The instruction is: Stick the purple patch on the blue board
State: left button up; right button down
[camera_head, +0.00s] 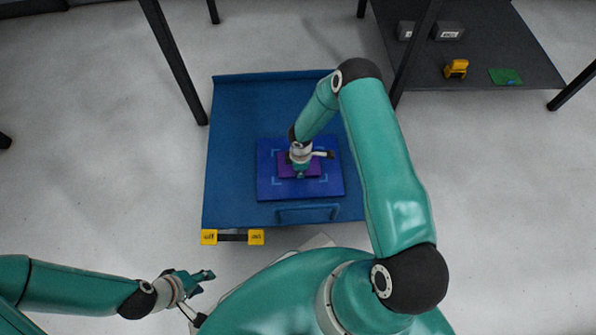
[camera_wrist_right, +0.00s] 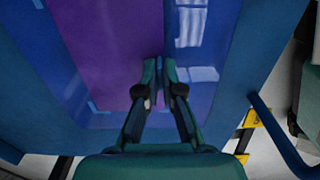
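The blue board (camera_head: 267,184) lies flat on a darker blue surface and has light corner marks. The purple patch (camera_head: 285,170) lies flat on the board, inside those marks, partly hidden under my right gripper (camera_head: 300,172). In the right wrist view, the purple patch (camera_wrist_right: 110,45) spreads left of the fingers, and the blue board (camera_wrist_right: 205,40) shows to the right. My right gripper (camera_wrist_right: 160,65) has its fingertips close together at the patch's edge. I cannot tell whether they pinch it or only touch it. My left gripper (camera_head: 207,282) is open and empty, away from the board at lower left.
The blue worktop (camera_head: 235,130) has free room left of and behind the board. A blue handle (camera_head: 307,211) is at its front, with yellow blocks (camera_head: 209,237) at the front left edge. A dark table (camera_head: 510,50) at upper right holds small boxes, a yellow item and a green sheet.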

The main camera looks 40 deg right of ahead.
jog(key=shift+f+b, duration=0.55)
jog(key=shift+b, duration=0.3)
dwell(1.6)
jog(key=c, duration=1.2)
grip_release()
jog(key=shift+c, duration=0.2)
